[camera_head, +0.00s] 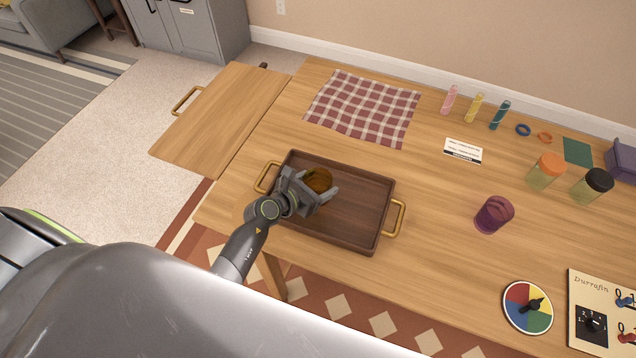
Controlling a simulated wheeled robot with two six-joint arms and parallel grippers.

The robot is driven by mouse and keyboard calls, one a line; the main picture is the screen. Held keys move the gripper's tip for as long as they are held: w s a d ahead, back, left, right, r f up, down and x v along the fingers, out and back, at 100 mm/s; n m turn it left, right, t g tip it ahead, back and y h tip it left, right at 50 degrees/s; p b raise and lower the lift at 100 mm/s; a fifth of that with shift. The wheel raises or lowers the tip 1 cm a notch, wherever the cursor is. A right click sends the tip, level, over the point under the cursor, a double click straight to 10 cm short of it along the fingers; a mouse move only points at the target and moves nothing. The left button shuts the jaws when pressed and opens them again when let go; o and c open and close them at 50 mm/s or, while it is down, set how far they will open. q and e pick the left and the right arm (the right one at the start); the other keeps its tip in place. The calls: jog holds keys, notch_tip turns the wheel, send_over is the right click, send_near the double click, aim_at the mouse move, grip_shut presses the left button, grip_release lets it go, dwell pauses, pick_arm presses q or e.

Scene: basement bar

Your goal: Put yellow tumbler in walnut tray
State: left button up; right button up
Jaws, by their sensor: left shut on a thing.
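The walnut tray (349,225) is a dark brown rectangular tray with brass handles, lying on the wooden table. My left gripper (318,191) is over the left part of the tray. It is shut on the yellow tumbler (318,179), which looks amber-brown from here. The tumbler shows between the fingers, within the tray's outline. I cannot tell whether its base touches the tray floor. The gripper hides part of it. My right gripper is not in view.
A purple tumbler (494,214) stands right of the tray. A checked cloth (364,108) lies behind it. Orange-lidded (546,171) and black-lidded (592,186) jars, a colour spinner (527,307) and a game board (590,290) are at the right. Table between tray and purple tumbler is clear.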

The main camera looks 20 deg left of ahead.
pick_arm(q)
jog(key=shift+f, duration=0.15)
jog(key=o, duration=1.1)
jog(key=shift+r, duration=0.3)
jog(key=v, duration=1.2)
